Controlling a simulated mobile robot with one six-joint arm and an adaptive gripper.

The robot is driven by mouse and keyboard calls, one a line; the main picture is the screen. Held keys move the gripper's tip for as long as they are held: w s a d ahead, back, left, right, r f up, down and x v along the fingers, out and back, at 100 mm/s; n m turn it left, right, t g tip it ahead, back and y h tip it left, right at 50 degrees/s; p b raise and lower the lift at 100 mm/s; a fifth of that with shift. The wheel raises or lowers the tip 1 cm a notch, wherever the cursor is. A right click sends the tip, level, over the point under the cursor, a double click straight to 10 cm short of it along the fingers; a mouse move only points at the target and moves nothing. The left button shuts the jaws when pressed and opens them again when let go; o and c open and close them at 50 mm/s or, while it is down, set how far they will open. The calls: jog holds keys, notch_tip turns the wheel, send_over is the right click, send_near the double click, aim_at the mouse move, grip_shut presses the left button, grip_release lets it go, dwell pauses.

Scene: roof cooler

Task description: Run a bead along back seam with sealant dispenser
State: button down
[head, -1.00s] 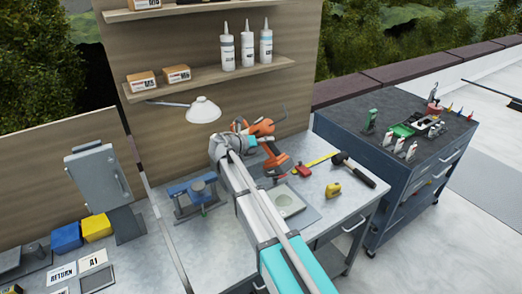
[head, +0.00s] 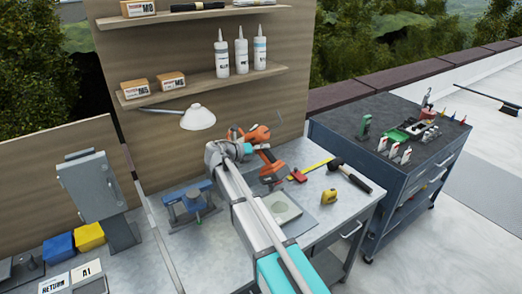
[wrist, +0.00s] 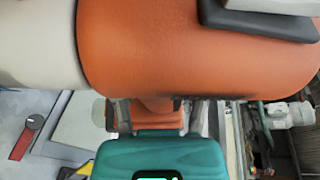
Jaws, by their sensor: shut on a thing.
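An orange sealant dispenser (head: 256,134) shaped like a power tool is above the back of the metal bench (head: 235,231), in front of the wood back panel. Its barrel fills the top of the wrist view (wrist: 195,45). My gripper (wrist: 163,115) is shut on its orange grip, with a grey finger on either side. In the head view my arm hides most of the gripper. A teal block (wrist: 165,155) with a small display sits below the grip in the wrist view. The nozzle tip is not clear. I cannot make out a back seam or any bead.
A white lamp (head: 198,118) hangs left of the dispenser. A shelf (head: 200,83) with bottles is above. A tool cabinet (head: 385,187) stands right.

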jog(key=shift+f+b, duration=1.75)
jog(key=shift+f, duration=0.1)
jog(key=shift+w+d, duration=0.1)
jog(key=shift+d, duration=0.15)
jog(key=shift+f+b, duration=0.6)
jog(key=shift+f, duration=0.05)
dwell(1.3)
